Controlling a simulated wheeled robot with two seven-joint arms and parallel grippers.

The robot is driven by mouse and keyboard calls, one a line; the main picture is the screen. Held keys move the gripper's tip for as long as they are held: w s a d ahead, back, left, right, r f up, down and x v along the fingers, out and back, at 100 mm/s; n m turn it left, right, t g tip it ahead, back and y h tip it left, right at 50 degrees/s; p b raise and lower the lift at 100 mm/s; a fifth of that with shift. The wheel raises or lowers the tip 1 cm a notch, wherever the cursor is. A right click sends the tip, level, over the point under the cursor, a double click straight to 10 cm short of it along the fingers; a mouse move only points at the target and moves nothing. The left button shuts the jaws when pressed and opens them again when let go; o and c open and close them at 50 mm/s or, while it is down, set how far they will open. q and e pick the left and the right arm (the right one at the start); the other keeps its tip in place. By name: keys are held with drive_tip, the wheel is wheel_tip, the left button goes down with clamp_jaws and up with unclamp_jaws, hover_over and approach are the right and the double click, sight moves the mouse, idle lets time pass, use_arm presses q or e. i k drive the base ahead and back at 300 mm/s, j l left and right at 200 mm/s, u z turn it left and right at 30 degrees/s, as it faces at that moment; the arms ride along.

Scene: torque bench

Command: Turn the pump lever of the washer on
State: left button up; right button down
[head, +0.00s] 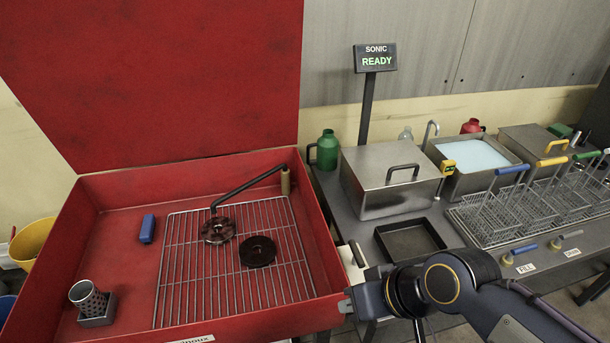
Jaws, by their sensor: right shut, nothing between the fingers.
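The washer (120,215) is a red open-topped tub with its lid raised, filling the left half of the head view. On the outside of its right wall is a pale piece with a dark bar (357,253), which looks like the pump lever; whether it stands on or off I cannot tell. My right gripper (347,300) is shut and empty, just below and in front of that piece, close to the washer's right wall. Whether it touches the wall or the lever is unclear. My left gripper is not in view.
A wire rack (185,285) in the washer bears two dark round parts (258,251) under a black spout (245,187). A blue brush (147,228) and a perforated cup (88,297) lie left. Right, a bench holds an empty tray (410,240), a lidded steel tank (385,190) and wire baskets.

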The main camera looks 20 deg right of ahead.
sight(357, 259)
drive_tip(key=z, duration=1.3)
